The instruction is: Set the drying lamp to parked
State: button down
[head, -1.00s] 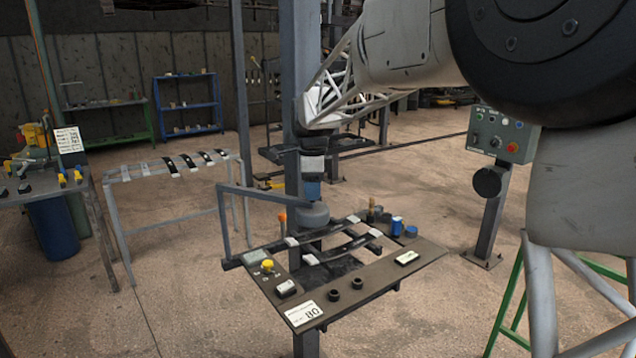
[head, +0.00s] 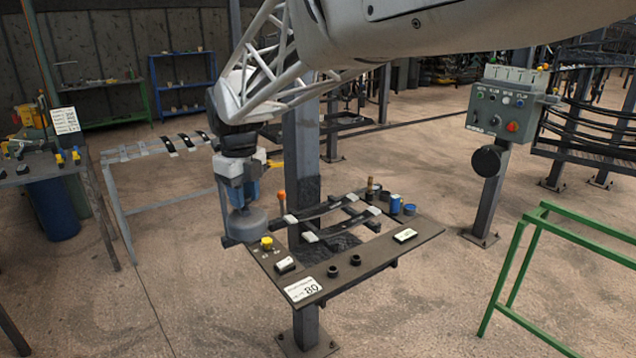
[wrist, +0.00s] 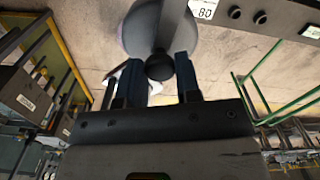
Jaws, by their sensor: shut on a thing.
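The drying lamp (head: 247,223) is a grey dome on a swing arm. It hangs at the rear left corner of the dark station plate (head: 372,254), left of the dark strips (head: 320,211) on the plate's rack. My gripper (head: 243,203) is above the dome and points down. In the wrist view my gripper (wrist: 160,74) has its blue fingers closed around the black ball knob (wrist: 160,66) on top of the grey dome (wrist: 143,25). The lamp's swing arm is mostly hidden behind my gripper in the head view.
A steel column (head: 301,165) rises just behind the plate. An orange-topped lever (head: 281,198) stands between the lamp and the strips. A yellow knob (head: 267,243) is on the plate's left end. Small pots (head: 395,203) stand at the back right. A grey rack (head: 118,190) is further left.

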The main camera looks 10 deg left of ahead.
jog(key=s+a+m, duration=0.2)
jog(key=s+a, duration=0.1)
jog(key=a, duration=0.2)
jog(key=shift+a+r, duration=0.1)
dwell(0.3)
jog(key=c, duration=0.8)
grip_release()
jog(key=shift+s, duration=0.1)
notch_tip(320, 180, up, 8)
